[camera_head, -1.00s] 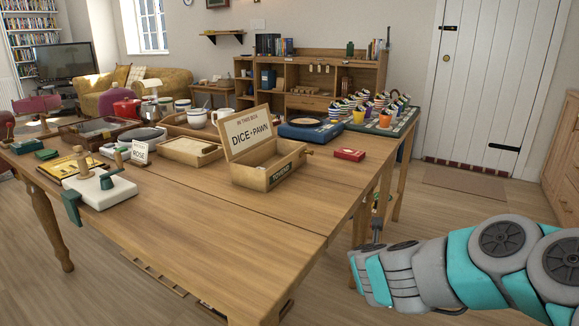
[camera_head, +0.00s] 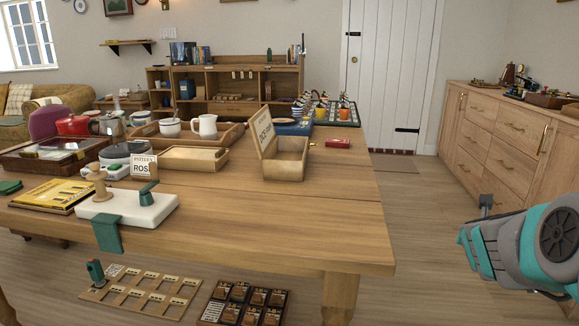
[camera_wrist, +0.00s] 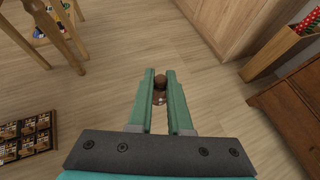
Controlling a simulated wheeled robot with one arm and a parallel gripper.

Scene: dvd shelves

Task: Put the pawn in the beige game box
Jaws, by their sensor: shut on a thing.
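The beige game box (camera_head: 284,171) stands open on the wooden table in the head view. Its lid (camera_head: 263,132) is raised at the left and carries printed lettering, seen at an angle now. My gripper (camera_wrist: 161,76) is shut in the wrist view on a small brown thing with a round top, which looks like the pawn (camera_wrist: 160,83). It is held between the green fingertips over bare floor. In the head view my arm is at the lower right, well right of the table and box. The pawn cannot be made out there.
The table (camera_head: 290,222) is bare in front of the box. Open floor lies between the table and the drawer cabinet (camera_head: 497,140) at right.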

